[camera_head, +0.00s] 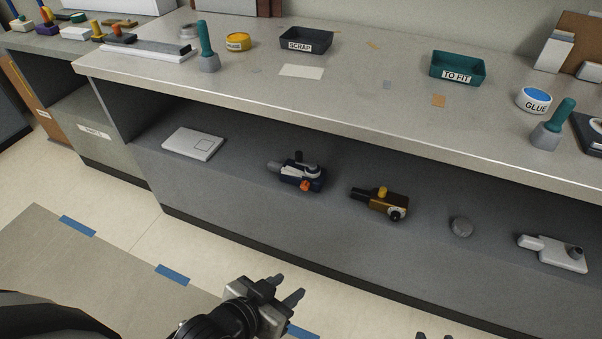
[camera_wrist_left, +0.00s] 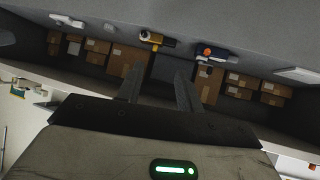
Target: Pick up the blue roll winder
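The blue roll winder (camera_head: 301,172), dark blue with a grey top and an orange knob, lies on the open shelf under the counter. It also shows small in the left wrist view (camera_wrist_left: 219,54). My left gripper (camera_head: 285,289) is open and empty, in front of the shelf and well short of the winder. Its two parted fingers also show in the left wrist view (camera_wrist_left: 157,86). Only the fingertips of my right gripper (camera_head: 434,337) show at the bottom edge; they stand apart with nothing seen between them.
A brown and black winder (camera_head: 382,202) with a yellow knob lies right of the blue one. A grey round piece (camera_head: 461,227) and a white device (camera_head: 553,253) lie farther right. A white flat box (camera_head: 193,144) lies left. The counter (camera_head: 350,85) overhangs the shelf.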

